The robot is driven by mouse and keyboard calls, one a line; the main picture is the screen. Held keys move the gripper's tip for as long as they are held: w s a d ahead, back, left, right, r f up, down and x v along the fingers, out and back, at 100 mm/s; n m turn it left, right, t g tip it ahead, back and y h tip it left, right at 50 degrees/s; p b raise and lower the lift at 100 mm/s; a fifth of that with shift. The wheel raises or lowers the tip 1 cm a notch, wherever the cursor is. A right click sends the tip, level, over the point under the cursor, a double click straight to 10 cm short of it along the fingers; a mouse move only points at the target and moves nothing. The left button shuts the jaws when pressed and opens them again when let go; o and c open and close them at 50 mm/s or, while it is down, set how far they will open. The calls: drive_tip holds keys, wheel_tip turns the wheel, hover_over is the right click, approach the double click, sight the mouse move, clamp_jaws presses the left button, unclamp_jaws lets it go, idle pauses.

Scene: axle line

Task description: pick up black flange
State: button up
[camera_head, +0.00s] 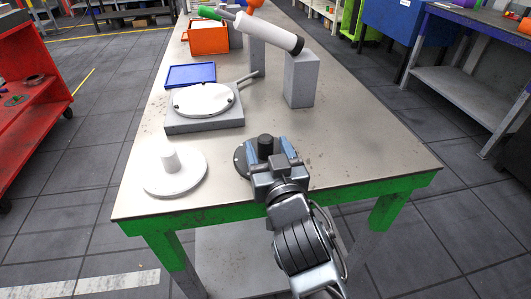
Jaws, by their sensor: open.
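The black flange (265,144) stands on the table near its front edge. Its dark upright hub shows between the fingers of my gripper (270,152), and part of its grey round base shows at the left of the gripper. My gripper is open, with one finger on either side of the hub. Whether the fingers touch the hub cannot be told. The gripper and wrist hide most of the flange's base.
A white flange (184,181) lies left of my gripper. Behind it is a grey fixture (205,121) with a white disc. A grey block (300,80) supports a white cylinder (268,32). A blue tray (190,76) and orange bin (208,40) stand farther back. The table's right front is clear.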

clamp_jaws()
idle(0.5)
drive_tip(key=shift+r, duration=0.2)
idle(0.3)
